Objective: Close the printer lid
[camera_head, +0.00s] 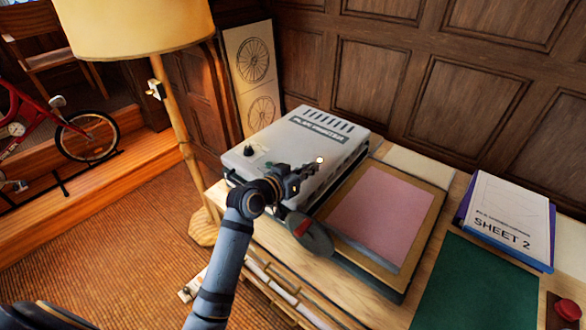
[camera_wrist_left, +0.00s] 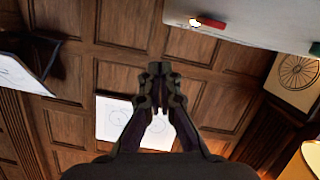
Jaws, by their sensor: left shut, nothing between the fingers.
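The printer (camera_head: 315,133) is a light grey box with a dark label, vent slots along its far top edge and a dark knob at its left. Its top looks lowered, with a dark seam along the front edge; I cannot tell whether the lid is fully shut. My left gripper (camera_head: 316,164) is in front of the printer's near right part and hides some of it. Its fingers (camera_wrist_left: 155,72) are together and empty in the left wrist view. A pale grey surface of the printer (camera_wrist_left: 270,22) shows there at the upper right. My right gripper is out of view.
A pink sheet (camera_head: 385,215) lies on a board right of the printer. A dark rounded object (camera_head: 312,238) with a red mark is near the front edge. A green mat (camera_head: 475,285) and stacked folders (camera_head: 508,213) lie further right. A floor lamp (camera_head: 180,125) stands left.

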